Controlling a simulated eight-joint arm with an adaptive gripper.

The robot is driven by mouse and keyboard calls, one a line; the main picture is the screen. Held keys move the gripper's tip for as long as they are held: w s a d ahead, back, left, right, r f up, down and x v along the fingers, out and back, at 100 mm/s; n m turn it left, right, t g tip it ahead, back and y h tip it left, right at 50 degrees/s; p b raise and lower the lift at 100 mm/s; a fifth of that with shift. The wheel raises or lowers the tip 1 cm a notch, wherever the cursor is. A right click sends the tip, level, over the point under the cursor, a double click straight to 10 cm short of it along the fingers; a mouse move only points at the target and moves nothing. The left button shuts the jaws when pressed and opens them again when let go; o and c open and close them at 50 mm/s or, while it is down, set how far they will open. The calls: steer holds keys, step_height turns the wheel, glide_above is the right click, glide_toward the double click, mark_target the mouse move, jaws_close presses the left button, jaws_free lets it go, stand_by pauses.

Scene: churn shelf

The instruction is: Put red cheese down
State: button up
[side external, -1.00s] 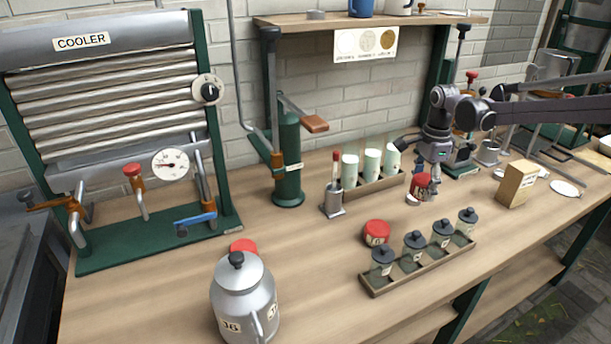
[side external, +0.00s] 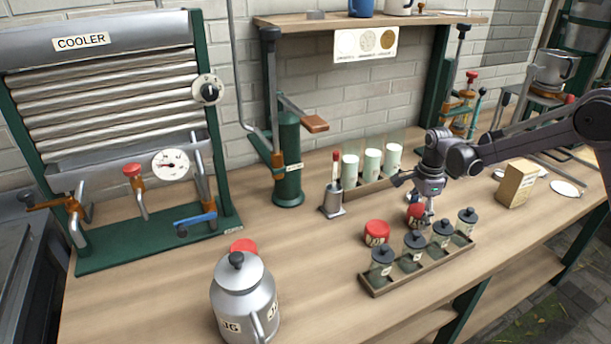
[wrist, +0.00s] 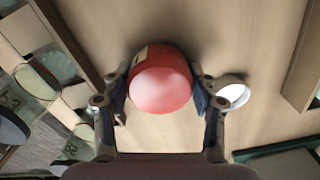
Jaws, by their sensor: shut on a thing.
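My gripper (side external: 424,212) is shut on a red cheese (side external: 415,214), a squat red cylinder with a pale label, behind the jar rack. In the wrist view the red cheese (wrist: 160,80) sits between the two fingers (wrist: 160,105). The fingers partly cover it in the side view. I cannot tell whether its underside touches the table. A second red cheese (side external: 376,233) stands on the table just left of it. Another red round thing (side external: 243,246) is partly hidden behind the metal can.
A wooden rack (side external: 372,288) with several dark-lidded jars is close in front of my gripper. A rack of pale green cylinders (side external: 372,164) stands behind. A metal can (side external: 243,296) is at front left. A small white round thing (wrist: 233,92) lies beside the right finger.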

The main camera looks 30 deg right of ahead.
mark_target(420, 209)
steer(key=shift+f, duration=0.15)
steer(key=o, duration=1.3)
step_height(420, 209, up, 12)
steer(key=shift+f, duration=0.15)
steer(key=s+a+r+n+t, duration=0.3)
steer(key=s+a+r+n, duration=0.35)
steer(key=s+n, duration=0.25)
steer(key=shift+s+a+f+n+t, duration=0.45)
steer(key=shift+s+a+n+t, duration=0.25)
steer(key=shift+s+n, duration=1.35)
steer(key=shift+s+a+f+n+t, duration=0.4)
steer(key=shift+s+a+n+t, duration=0.25)
steer(key=shift+s+n, duration=1.4)
steer(key=shift+s+a+f+n+t, duration=0.45)
steer(key=shift+s+a+n+t, duration=0.25)
steer(key=shift+s+n, duration=1.3)
